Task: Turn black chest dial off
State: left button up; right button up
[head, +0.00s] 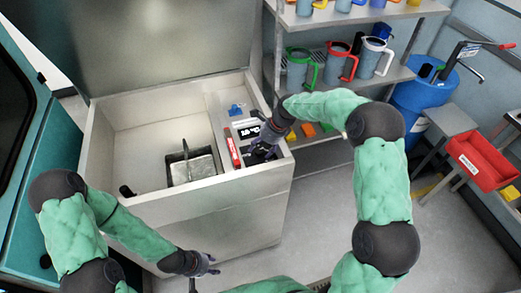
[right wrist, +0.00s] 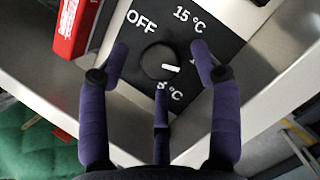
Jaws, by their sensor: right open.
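The black dial (right wrist: 156,62) sits on a black panel (right wrist: 215,38) marked OFF, 15 °C and 5 °C, with another label partly hidden by a finger. Its white mark points right and slightly down, away from OFF. My right gripper (right wrist: 160,58) is open, its fingers on either side of the dial and one below; contact cannot be told. In the head view my right gripper (head: 263,150) is over the right part of the open white chest (head: 232,215) and hides the dial. My left gripper (head: 205,264) is in front of the chest, its fingers too small to judge.
A red object (head: 232,149) lies left of the panel, also in the right wrist view (right wrist: 75,28). Shelves with pitchers (head: 337,65) stand behind right. A blue barrel (head: 418,97) and red bin (head: 482,160) are at right.

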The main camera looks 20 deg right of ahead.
jog(key=shift+w+a+f, duration=0.1)
jog(key=shift+a+f, duration=0.15)
jog(key=shift+f, duration=0.3)
jog(key=c, duration=1.1)
jog(key=shift+c, duration=0.2)
